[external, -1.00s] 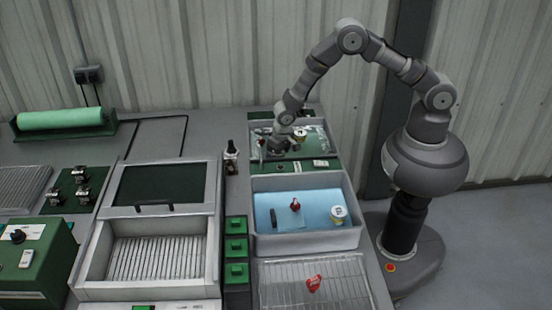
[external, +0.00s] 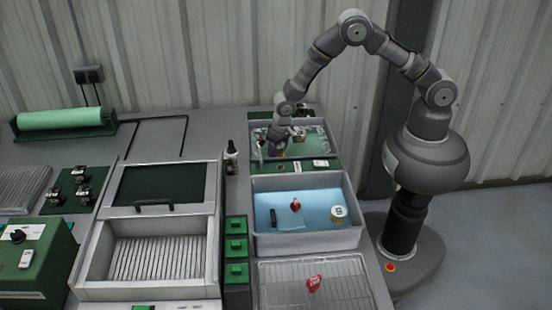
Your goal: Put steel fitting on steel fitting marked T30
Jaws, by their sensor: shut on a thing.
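My gripper (external: 275,147) is low over the back tray (external: 329,151), at its left side. It is shut on a small dark thing, which I take to be a steel fitting; its outline is mostly hidden by the jaws. Small grey and silvery pieces (external: 298,134) lie in the tray just right of the gripper. They are too small for me to read any T30 mark, so I cannot tell which is the marked fitting. I cannot tell whether the held thing touches anything below.
A wire rack (external: 345,285) bears a red tag (external: 314,284). A dark bottle (external: 231,158) stands left of the tray.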

